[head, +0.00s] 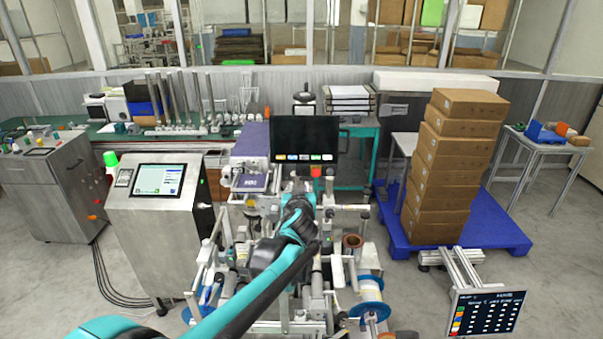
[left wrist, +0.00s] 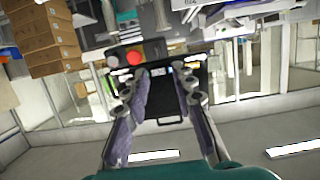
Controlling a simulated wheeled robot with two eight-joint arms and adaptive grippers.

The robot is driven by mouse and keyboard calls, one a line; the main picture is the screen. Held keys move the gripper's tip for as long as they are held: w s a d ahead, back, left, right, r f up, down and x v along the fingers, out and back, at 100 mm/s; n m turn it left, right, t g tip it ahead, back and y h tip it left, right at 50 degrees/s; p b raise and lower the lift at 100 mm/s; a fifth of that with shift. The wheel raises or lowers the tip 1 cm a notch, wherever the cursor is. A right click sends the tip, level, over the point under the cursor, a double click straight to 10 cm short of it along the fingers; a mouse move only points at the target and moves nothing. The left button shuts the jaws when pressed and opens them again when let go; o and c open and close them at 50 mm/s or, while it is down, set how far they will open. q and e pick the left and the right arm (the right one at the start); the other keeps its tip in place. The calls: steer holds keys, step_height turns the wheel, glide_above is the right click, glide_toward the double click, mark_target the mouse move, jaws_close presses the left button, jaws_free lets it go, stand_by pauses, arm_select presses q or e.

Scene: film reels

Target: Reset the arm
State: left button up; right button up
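My left arm (head: 250,290), teal and black, reaches in from the lower left of the head view over the reel machine. My left gripper (head: 299,196) is at its far end, in front of the machine just below the black monitor (head: 305,135). In the left wrist view, which looks upside down, the two fingers of the left gripper (left wrist: 161,72) stand apart with nothing held between them. A red button (left wrist: 134,57) shows beyond the fingertips, and it also shows in the head view (head: 316,171). My right gripper is in neither view.
The reel machine carries a white reel (head: 371,290) and a brown roll (head: 352,242) on its right. A touchscreen cabinet (head: 160,210) stands left. Stacked cartons (head: 450,165) stand on a blue pallet (head: 505,236) at right. A small screen (head: 486,313) is at the lower right.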

arm_select(q)
steer(key=s+a+f+n+g+y+b, duration=0.15)
steer(key=s+a+f+b, duration=0.25)
steer(key=s+a+f, duration=0.4)
steer(key=s+a+f+m+g+y+b, duration=0.1)
steer(key=s+a+f+g+b, duration=0.3)
steer(key=s+a, duration=0.45)
steer(key=s+f+g+h+b, duration=0.1)
steer(key=s+f+b, duration=0.2)
steer(key=s+f, duration=0.5)
steer(key=s+f+g+h+b, duration=0.1)
steer(key=s+f+b, duration=0.3)
steer(key=s+f, duration=0.5)
steer(key=s, duration=0.5)
steer(key=shift+f+b, duration=0.2)
steer(key=shift+b, duration=0.1)
steer(key=shift+h, duration=0.25)
steer(key=shift+c, duration=0.3)
